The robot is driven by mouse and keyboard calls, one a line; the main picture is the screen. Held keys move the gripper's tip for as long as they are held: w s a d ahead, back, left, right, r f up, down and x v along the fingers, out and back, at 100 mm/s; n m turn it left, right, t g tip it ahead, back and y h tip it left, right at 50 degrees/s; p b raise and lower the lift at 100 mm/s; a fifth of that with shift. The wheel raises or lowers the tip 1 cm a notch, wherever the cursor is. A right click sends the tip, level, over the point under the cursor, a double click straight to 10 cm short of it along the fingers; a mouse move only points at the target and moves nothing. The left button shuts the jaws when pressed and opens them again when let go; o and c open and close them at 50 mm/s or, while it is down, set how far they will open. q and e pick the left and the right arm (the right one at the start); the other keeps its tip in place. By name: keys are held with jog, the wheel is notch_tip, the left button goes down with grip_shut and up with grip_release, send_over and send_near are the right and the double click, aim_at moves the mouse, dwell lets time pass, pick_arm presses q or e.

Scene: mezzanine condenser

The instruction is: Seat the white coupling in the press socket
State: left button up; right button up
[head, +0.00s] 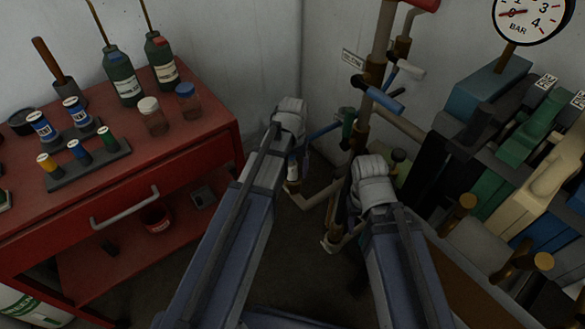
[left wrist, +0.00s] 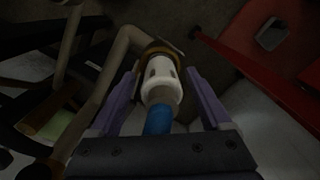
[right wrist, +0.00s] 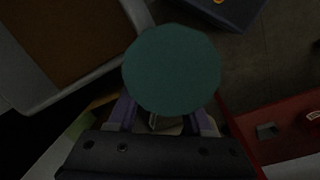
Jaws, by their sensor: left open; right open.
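The white coupling (left wrist: 161,82) is upright between the fingers of my left gripper (left wrist: 164,74) in the left wrist view. It has dark slots, and a blue piece (left wrist: 158,120) sits at its near end. Its far end meets a brown ring (left wrist: 160,50), which may be the press socket; how deep it sits cannot be told. The left fingers are open on both sides of the coupling. In the head view its white body (head: 292,167) is small below my left wrist. My right gripper (right wrist: 165,118) is open, its fingertips partly hidden by a round green disc (right wrist: 171,70).
A red cart (head: 130,175) with bottles, jars and small racks stands at left. Copper pipes with a blue-handled valve (head: 378,95) rise in the middle. A rack of coloured blocks (head: 525,130) and a pressure gauge (head: 530,14) stand at right. Floor shows between cart and pipes.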

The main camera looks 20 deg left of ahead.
aim_at(292, 161)
pick_arm(q)
notch_tip(292, 161, up, 6)
jog(key=p, duration=0.5)
jog(key=shift+r+p, duration=0.25)
jog(key=shift+p, duration=0.1)
jog(key=shift+f, duration=0.1)
jog(key=s+d+r+m+p, duration=0.2)
jog(key=s+d+r+p, duration=0.1)
jog(key=s+d, duration=0.2)
jog(key=s+d+r+m+y+p, duration=0.1)
jog(key=s+d+r+m+p, duration=0.1)
jog(key=s, duration=0.7)
jog(key=d+r+p, duration=0.1)
jog(key=d+r, duration=0.1)
jog(key=d, duration=0.1)
jog(key=shift+s+d+p, duration=0.25)
jog(key=shift+p, duration=0.1)
